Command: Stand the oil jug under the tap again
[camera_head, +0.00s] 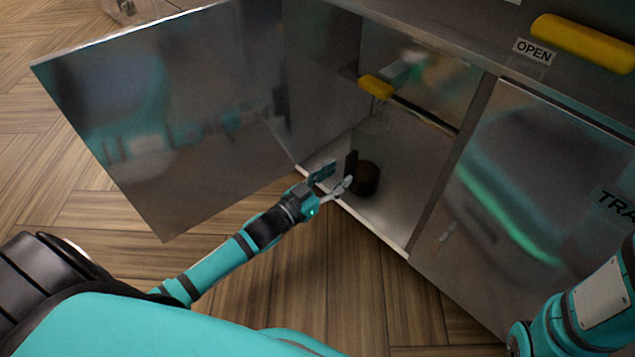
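The oil jug (370,150) stands upright on the cabinet floor inside the open compartment. It is clear, with dark oil in the bottom and a dark handle facing my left gripper. The tap with its yellow lever (376,87) is above the jug; how exactly they line up is hard to tell. My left gripper (342,173) reaches in at the compartment's front edge, fingers apart, close to the jug's handle. I cannot tell whether it touches the handle. Of my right arm only links show at the lower right; its gripper is out of view.
The open metal door (170,120) swings out to the left of my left arm. A closed panel (540,200) marked "TRA…" is on the right. A yellow handle (585,42) sits by an "OPEN" label (534,51). The wooden floor (330,290) in front is clear.

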